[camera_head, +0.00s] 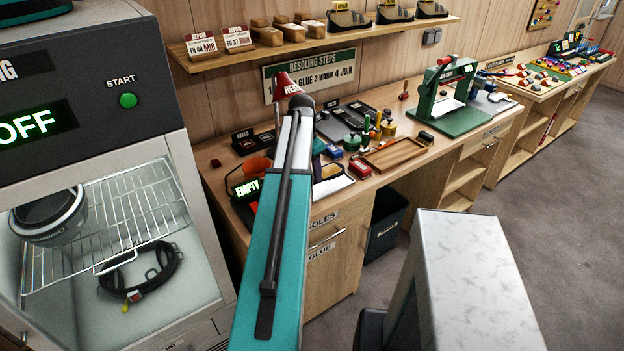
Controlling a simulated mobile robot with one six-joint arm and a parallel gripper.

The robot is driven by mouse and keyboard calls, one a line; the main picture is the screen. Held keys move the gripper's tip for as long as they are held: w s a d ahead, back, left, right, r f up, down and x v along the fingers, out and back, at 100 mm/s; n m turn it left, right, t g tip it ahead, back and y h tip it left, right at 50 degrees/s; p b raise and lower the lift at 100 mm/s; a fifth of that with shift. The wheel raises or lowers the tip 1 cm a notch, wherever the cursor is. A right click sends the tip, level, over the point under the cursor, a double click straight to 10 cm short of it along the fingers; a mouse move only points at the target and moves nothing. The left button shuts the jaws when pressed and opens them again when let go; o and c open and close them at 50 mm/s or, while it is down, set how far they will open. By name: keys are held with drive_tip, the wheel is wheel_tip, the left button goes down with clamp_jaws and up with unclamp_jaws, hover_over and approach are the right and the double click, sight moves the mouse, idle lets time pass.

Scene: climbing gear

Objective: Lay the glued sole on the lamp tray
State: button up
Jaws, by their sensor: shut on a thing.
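I cannot make out the glued sole in this view. My gripper is not in view; my teal and white arm rises through the middle of the picture and hides part of the bench. A red cone-shaped shade with white lettering (285,83), perhaps the lamp, shows just above the arm's top end. A dark unit with a lit EMPTY sign (246,188) stands at the bench's near left, partly behind the arm. I cannot tell whether it belongs to the lamp tray. A white sheet-like surface (334,184) lies just right of the arm, at the bench's front.
A cabinet with an OFF display (38,127) fills the left, its wire rack (130,215) showing. An orange cup (257,166), a wooden tray (378,160) and a green press (440,112) stand on the bench. A shelf (240,58) runs above. A pale block (470,275) is at front right.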

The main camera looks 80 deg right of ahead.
drive_tip(key=shift+f+p, duration=0.85)
drive_tip(key=shift+f, duration=0.9)
drive_tip(key=shift+f, duration=0.1)
drive_tip(key=o, duration=1.3)
drive_tip(key=shift+r, duration=0.2)
drive_tip(key=shift+w+a+r+b, duration=0.2)
drive_tip(key=shift+r+b, duration=0.3)
drive_tip(key=shift+r, duration=1.45)
drive_tip(key=shift+w+a+r+b, duration=0.25)
drive_tip(key=shift+r+b, duration=0.2)
drive_tip(key=shift+r, duration=1.5)
drive_tip(key=shift+w+a+r+b, duration=0.2)
drive_tip(key=shift+r+b, duration=0.3)
drive_tip(key=shift+r, duration=1.45)
